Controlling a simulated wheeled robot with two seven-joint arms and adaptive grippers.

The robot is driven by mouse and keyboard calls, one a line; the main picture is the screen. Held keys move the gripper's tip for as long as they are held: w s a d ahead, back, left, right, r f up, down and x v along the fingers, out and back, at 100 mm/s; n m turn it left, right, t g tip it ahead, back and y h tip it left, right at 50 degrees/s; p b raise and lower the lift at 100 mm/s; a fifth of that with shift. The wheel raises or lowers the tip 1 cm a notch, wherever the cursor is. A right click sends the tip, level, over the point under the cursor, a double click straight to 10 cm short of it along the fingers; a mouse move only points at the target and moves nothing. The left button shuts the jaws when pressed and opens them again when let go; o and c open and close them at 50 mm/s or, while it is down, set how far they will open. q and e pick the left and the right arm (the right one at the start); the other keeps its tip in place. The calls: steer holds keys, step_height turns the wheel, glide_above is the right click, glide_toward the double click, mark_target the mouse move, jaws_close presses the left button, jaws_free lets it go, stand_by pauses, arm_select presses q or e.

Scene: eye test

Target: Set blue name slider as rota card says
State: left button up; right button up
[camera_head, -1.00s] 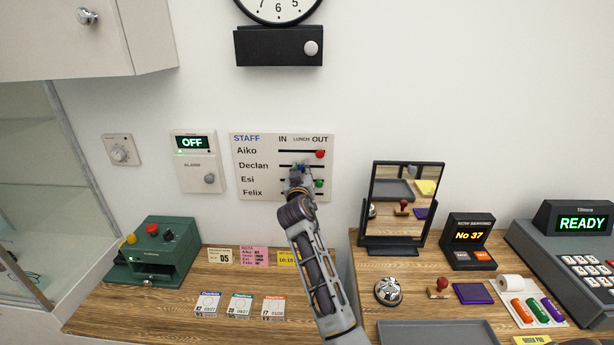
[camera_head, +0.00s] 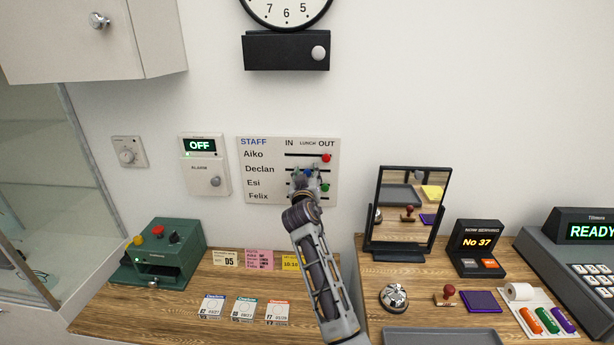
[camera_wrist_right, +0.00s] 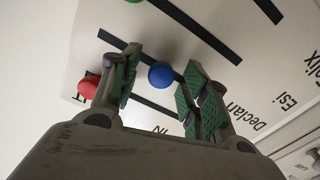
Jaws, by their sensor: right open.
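The white staff board (camera_head: 262,185) hangs on the wall, with rows Aiko, Declan, Esi and Felix under IN, LUNCH and OUT. The blue slider (camera_wrist_right: 161,75) sits on Declan's track, and looks near the middle in the head view (camera_head: 308,173). My right gripper (camera_wrist_right: 160,88) is open at the board, its green-padded fingers on either side of the blue slider with gaps showing. It partly covers the lower rows in the head view (camera_head: 304,179). The pink card (camera_head: 259,259) on the counter looks like the rota card; its lines are too small to read. My left gripper is out of view.
The red slider (camera_head: 326,158) is at Aiko's OUT end, close to one finger. A green slider (camera_head: 325,188) is on Esi's row. The alarm box (camera_head: 205,168) is left of the board; the mirror (camera_head: 381,215) stands to the lower right.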

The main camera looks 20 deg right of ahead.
mark_target(308, 143)
steer(key=shift+r, duration=5)
steer(key=shift+s+f, duration=0.1)
